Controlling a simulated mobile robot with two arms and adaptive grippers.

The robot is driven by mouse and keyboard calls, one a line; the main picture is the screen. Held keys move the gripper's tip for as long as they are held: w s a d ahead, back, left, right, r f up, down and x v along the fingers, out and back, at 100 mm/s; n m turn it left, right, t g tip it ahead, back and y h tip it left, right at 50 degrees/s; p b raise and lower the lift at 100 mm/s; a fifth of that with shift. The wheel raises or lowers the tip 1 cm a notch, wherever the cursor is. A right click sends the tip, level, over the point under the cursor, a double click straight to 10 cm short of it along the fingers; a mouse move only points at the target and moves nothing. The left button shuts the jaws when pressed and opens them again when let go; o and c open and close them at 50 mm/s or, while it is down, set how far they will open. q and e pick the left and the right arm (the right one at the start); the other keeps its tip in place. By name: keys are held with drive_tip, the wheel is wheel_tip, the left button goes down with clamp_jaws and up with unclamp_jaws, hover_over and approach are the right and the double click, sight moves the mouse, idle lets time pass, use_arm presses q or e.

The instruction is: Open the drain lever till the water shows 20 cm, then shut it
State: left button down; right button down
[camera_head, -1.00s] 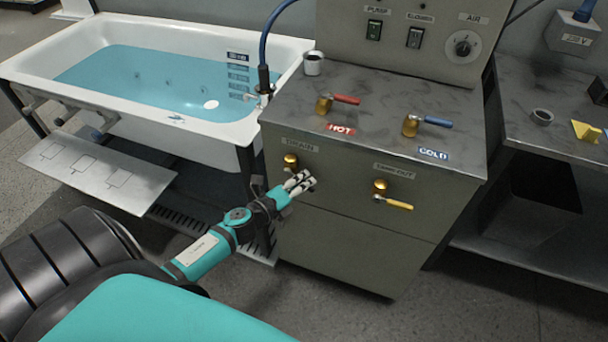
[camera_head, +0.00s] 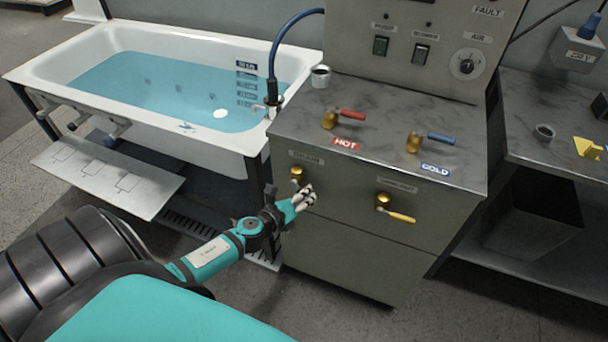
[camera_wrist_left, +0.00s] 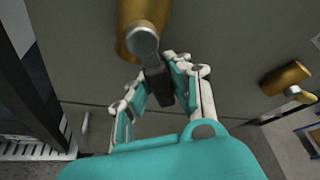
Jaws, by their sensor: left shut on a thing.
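The drain valve (camera_head: 297,173) is a brass fitting on the front of the grey cabinet, under a blurred label. My left gripper (camera_head: 304,198) is just below it, its fingers closed around the dark drain lever (camera_wrist_left: 158,84). In the left wrist view, the lever runs down from the brass valve (camera_wrist_left: 138,18) between the fingertips (camera_wrist_left: 165,90). The fingers cover much of the lever in the head view. The white bathtub (camera_head: 205,143) holds blue water (camera_head: 150,90). The depth scale (camera_head: 247,86) on its inner wall is too small to read surely. My right gripper is out of view.
A second brass valve with a yellow lever (camera_head: 400,217) sits to the right on the cabinet front. Red hot (camera_head: 350,115) and blue cold (camera_head: 440,138) levers and a white cup (camera_head: 320,76) are on the cabinet top. A side bench (camera_head: 540,165) stands right.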

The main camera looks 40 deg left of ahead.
use_arm(q)
drive_tip(key=shift+d+r, duration=0.1)
drive_tip(key=c, duration=1.2)
unclamp_jaws()
drive_tip(key=shift+s, duration=0.3)
drive_tip(key=v, duration=1.1)
drive_tip(key=shift+s, duration=0.2)
drive_tip(key=shift+r, duration=0.1)
